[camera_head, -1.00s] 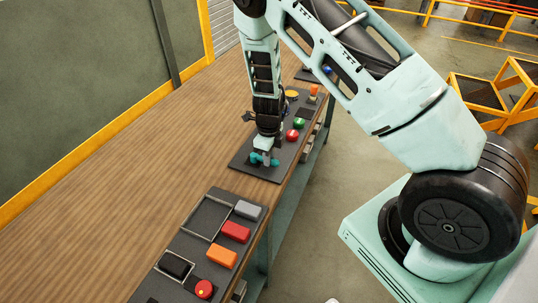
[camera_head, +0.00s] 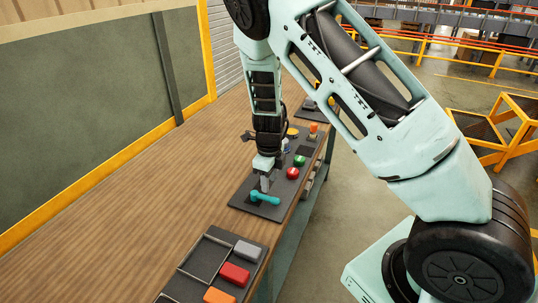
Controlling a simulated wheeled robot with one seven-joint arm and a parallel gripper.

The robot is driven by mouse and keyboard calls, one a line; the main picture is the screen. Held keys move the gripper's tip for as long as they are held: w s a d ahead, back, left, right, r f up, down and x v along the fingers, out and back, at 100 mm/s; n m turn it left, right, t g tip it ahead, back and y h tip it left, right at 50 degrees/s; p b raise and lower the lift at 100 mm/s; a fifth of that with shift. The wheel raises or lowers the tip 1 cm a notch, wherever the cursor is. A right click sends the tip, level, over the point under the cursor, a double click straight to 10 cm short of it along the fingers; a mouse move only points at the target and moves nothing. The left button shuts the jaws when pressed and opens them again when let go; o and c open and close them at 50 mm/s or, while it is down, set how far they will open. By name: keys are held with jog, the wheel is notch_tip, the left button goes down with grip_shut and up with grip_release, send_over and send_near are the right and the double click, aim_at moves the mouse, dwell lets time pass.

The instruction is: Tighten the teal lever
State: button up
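The teal lever (camera_head: 266,198) lies on a dark panel (camera_head: 243,206) on the wooden bench, its bar running from upper left to lower right in the picture. My gripper (camera_head: 264,186) points down right above the lever, at its left half. The fingers look close to the lever, but whether they touch it or stand around it cannot be made out. The finger gap is too small and partly hidden to tell.
An orange piece (camera_head: 313,129) is farther back. A tray with grey (camera_head: 247,250), red (camera_head: 235,273) and orange (camera_head: 219,296) blocks lies nearer. The bench's left side is clear.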

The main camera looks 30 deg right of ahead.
aim_at(269, 197)
notch_tip(269, 197, up, 11)
dwell(0.3)
jog(key=shift+b, duration=0.3)
